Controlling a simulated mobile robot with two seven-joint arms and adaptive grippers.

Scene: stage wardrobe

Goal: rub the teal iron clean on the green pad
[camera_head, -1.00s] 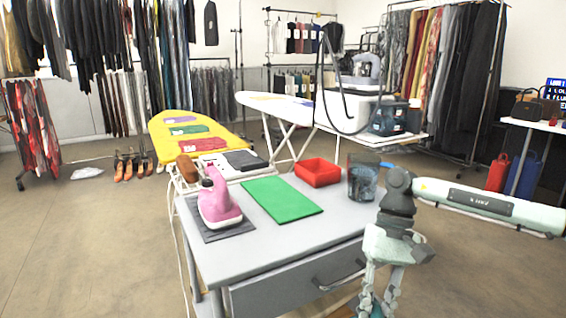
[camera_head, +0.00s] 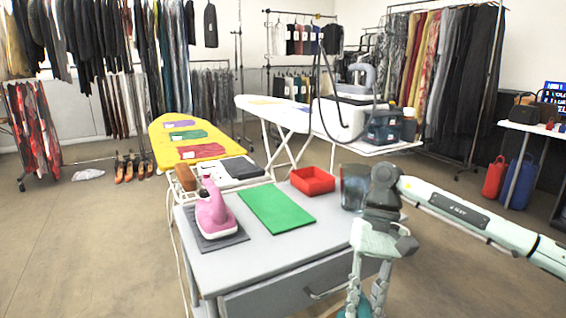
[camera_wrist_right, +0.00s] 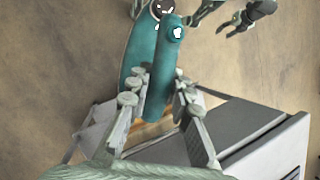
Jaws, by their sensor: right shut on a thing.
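My right gripper (camera_head: 366,303) is low in front of the table's drawer side. It is shut on the teal iron (camera_wrist_right: 139,52), which hangs between its fingers (camera_wrist_right: 160,98) in the wrist view, over the floor. In the head view only a bit of teal (camera_head: 364,312) shows at the bottom edge. The green pad (camera_head: 276,208) lies flat and bare on the grey table, apart from the gripper. My left gripper (camera_wrist_right: 238,20) shows small at the top right of the wrist view; its opening is unclear. It is outside the head view.
A pink iron (camera_head: 214,212) stands on a dark mat (camera_head: 226,240) left of the pad. A red tray (camera_head: 312,182) and a dark see-through cup (camera_head: 353,186) are at the table's back right, the cup close to my right arm. The front tabletop (camera_head: 275,257) is clear.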

